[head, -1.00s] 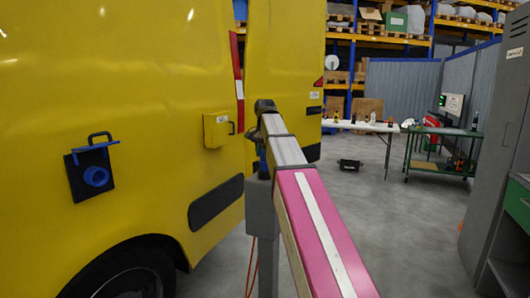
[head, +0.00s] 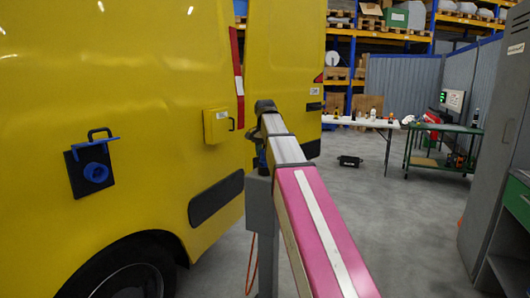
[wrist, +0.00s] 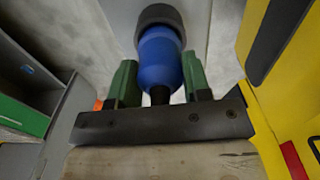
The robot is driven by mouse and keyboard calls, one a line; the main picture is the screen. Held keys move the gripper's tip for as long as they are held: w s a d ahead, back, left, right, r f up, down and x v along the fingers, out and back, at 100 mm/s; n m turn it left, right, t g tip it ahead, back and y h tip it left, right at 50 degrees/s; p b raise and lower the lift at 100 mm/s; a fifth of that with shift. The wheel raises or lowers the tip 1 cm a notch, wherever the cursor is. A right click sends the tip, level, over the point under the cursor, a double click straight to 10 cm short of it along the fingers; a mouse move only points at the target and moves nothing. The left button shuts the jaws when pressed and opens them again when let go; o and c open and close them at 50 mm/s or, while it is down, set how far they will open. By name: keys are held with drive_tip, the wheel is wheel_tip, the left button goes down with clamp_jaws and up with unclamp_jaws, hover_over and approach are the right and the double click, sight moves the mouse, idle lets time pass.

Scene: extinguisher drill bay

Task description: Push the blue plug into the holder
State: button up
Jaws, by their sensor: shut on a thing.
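In the wrist view, the blue plug (wrist: 160,62) sits between the two green fingers of my gripper (wrist: 160,80). The gripper is shut on it. A dark grey ring (wrist: 159,14) surrounds the plug's far end, in front of a pale grey surface; I cannot tell whether the ring is part of the plug or of the holder. In the head view my arm hides most of the gripper; a small bit of blue shows beside a grey post (head: 264,220). A blue round socket (head: 96,173) with a raised flap is on the van's side.
The yellow van (head: 150,70) fills the left, with a yellow box (head: 216,126) on its side. An orange cable (head: 249,270) hangs by the post. A grey cabinet (head: 490,170) stands at the right. Open floor lies between, with a small black case (head: 349,161) on it.

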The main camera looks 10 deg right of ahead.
drive_tip(key=shift+f, duration=0.2)
drive_tip(key=o, duration=1.1)
drive_tip(key=shift+r, duration=0.1)
